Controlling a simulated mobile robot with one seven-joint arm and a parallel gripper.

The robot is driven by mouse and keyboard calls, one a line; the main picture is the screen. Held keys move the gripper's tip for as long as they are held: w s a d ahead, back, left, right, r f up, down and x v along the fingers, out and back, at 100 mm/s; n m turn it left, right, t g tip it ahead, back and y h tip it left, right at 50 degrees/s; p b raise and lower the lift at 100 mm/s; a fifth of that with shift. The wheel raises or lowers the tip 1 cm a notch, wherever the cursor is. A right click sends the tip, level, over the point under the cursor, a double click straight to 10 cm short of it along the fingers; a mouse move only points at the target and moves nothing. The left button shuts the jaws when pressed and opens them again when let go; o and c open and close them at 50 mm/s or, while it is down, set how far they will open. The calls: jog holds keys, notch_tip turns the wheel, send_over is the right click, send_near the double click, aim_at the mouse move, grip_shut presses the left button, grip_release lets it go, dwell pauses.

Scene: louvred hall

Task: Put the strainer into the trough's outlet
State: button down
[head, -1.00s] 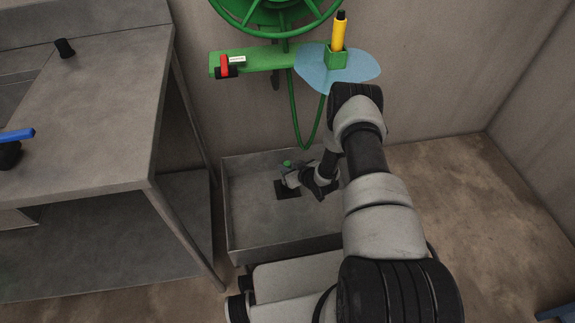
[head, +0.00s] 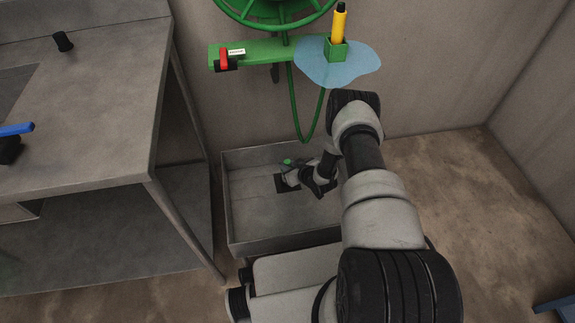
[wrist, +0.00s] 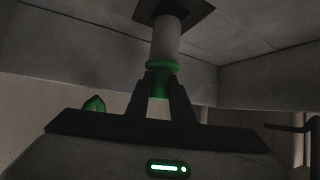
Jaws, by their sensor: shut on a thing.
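The strainer (wrist: 165,42) is a pale cylinder with a green collar. My gripper (wrist: 161,88) is shut on its green end. The outlet (wrist: 196,15) is a dark square in the trough floor. In the wrist view the strainer's far end overlaps this square; I cannot tell whether it has entered. In the head view my gripper (head: 290,178) is low inside the grey trough (head: 262,222), over the outlet (head: 287,186), and partly covers it. A small green piece (head: 287,161) shows beside the gripper; I cannot tell what it belongs to.
A grey metal bench (head: 95,130) stands left of the trough. Above the trough are a green hose reel (head: 283,28), a hanging green hose (head: 293,110) and a green shelf (head: 262,54) with a yellow tool (head: 339,24). Bare floor (head: 450,190) lies to the right.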

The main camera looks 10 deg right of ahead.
dwell(0.4)
jog(key=shift+f, duration=4.15)
jog(key=c, duration=1.5)
grip_release()
jog(key=shift+r, duration=0.15)
jog(key=s+r+p, duration=0.1)
jog(key=r+p, duration=0.1)
jog(key=s+r+p, duration=0.1)
jog(key=r+p, duration=0.1)
jog(key=s+d+r+p, duration=0.1)
jog(key=r+p, duration=0.1)
